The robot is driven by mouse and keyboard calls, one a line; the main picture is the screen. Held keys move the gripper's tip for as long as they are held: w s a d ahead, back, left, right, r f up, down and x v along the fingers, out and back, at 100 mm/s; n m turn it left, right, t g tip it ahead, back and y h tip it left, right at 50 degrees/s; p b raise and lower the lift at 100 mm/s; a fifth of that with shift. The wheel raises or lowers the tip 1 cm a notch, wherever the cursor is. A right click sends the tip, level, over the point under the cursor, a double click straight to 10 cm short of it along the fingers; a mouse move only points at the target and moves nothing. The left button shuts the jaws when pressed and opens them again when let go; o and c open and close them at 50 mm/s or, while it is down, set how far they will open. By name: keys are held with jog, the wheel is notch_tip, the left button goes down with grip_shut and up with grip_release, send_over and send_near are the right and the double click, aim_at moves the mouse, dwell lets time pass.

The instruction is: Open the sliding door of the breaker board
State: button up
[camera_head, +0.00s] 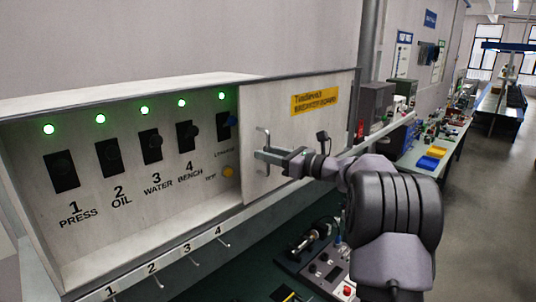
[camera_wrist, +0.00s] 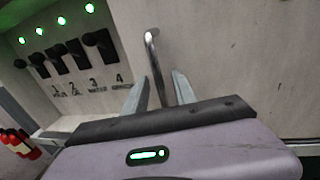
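The breaker board's sliding door (camera_head: 305,165) is a pale panel with a yellow label (camera_head: 314,99). It covers the right part of the board (camera_head: 95,210), and the left part is uncovered. A grey bar handle (camera_head: 263,138) stands near the door's left edge. My gripper (camera_head: 262,156) is at this handle. In the wrist view the handle (camera_wrist: 153,55) passes between the two fingers of my gripper (camera_wrist: 158,90). The fingers stand apart, with small gaps beside the bar. The handle's lower end is hidden behind my gripper.
Black switches (camera_head: 62,171) labelled 1 to 4 sit under lit green lamps. Another switch (camera_head: 223,125) and a yellow button (camera_head: 228,172) are close to the door's left edge. Numbered hooks (camera_head: 156,276) hang below. A green bench (camera_head: 250,268) with equipment (camera_head: 318,262) lies underneath.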

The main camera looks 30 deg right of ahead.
jog(key=shift+s, duration=0.1)
jog(key=b+v, duration=0.4)
jog(key=v, duration=1.3)
jog(key=shift+d, duration=0.1)
